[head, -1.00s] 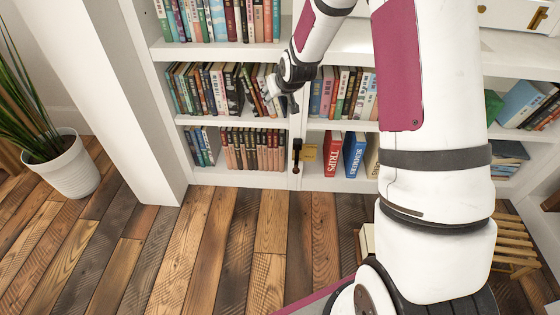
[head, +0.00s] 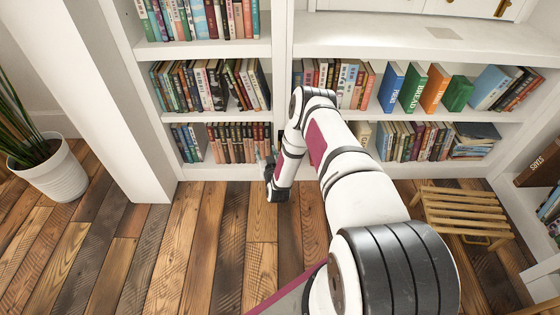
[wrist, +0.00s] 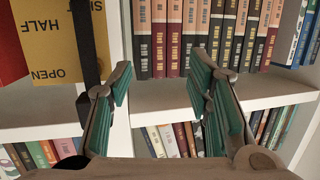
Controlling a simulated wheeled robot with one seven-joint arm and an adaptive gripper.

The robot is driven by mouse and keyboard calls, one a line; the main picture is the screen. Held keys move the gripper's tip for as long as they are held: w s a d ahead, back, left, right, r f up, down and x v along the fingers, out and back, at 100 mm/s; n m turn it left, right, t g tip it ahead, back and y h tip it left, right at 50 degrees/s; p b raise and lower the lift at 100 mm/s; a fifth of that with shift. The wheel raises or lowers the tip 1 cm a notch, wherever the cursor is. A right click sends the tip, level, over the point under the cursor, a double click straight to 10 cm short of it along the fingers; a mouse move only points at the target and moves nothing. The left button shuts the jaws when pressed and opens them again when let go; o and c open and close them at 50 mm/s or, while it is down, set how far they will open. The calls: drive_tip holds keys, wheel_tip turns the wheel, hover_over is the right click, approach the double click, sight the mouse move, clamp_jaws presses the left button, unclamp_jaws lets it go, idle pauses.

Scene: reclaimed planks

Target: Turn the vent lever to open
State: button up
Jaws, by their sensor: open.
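In the head view my gripper (head: 268,160) is low by the bookcase's central upright, and my arm hides most of the lever and label.
White bookshelves (head: 280,60) full of books fill the back. A slatted wooden stool (head: 465,212) stands at the right. A potted plant (head: 50,170) stands at the left. The plank floor (head: 160,250) is clear at the front left.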

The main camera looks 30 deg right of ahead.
drive_tip(key=s+f+m+h, duration=0.1)
drive_tip(key=s+f+h, duration=0.1)
drive_tip(key=s+f, duration=0.3)
drive_tip(key=s+f+m+h, duration=0.1)
drive_tip(key=s+f+h, duration=0.15)
drive_tip(key=s, duration=0.55)
drive_tip(key=b+x, duration=0.1)
drive_tip(key=x, duration=0.3)
drive_tip(key=b+x, duration=0.2)
drive_tip(key=x, duration=0.3)
drive_tip(key=b+x, duration=0.2)
drive_tip(key=x, duration=0.2)
drive_tip(key=shift+w+a+f, duration=0.15)
drive_tip(key=shift+w+f, duration=0.1)
drive_tip(key=shift+w, duration=0.2)
clamp_jaws()
